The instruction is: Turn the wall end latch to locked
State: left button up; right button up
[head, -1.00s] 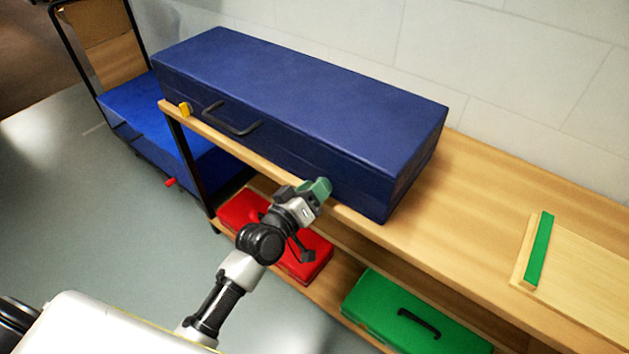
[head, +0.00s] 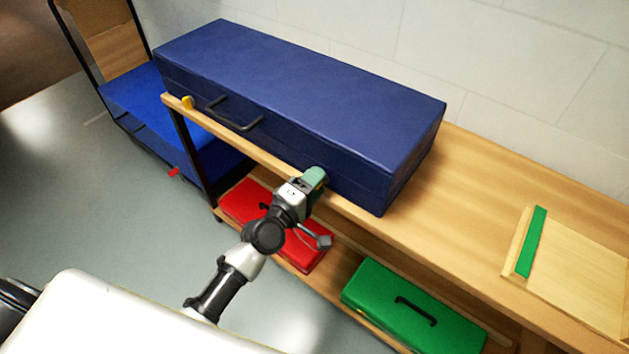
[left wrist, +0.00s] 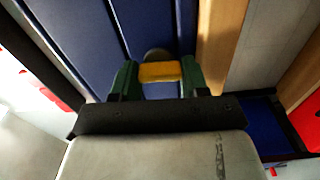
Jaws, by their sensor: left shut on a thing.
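A long dark blue case (head: 300,95) lies closed on the wooden bench, its front with the black handle (head: 236,116) facing me. One small yellow latch (head: 187,103) shows at the left end of its front. My left gripper (head: 315,178), with green fingers, is at the front near the right end. In the left wrist view my left gripper (left wrist: 160,76) is shut on another yellow latch (left wrist: 160,72), which lies crosswise between the fingers against the blue case (left wrist: 75,35). In the head view the fingers hide this latch. My right gripper is not in view.
The bench top (head: 465,180) is clear right of the case, up to a wooden piece with a green strip (head: 533,242). A red case (head: 250,200) and a green case (head: 410,305) lie on the lower shelf. A blue-decked trolley (head: 140,95) stands at the left.

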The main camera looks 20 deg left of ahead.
pick_arm(q)
jog(key=shift+n, duration=0.4)
jog(key=o, duration=0.9)
jog(key=shift+f, duration=0.1)
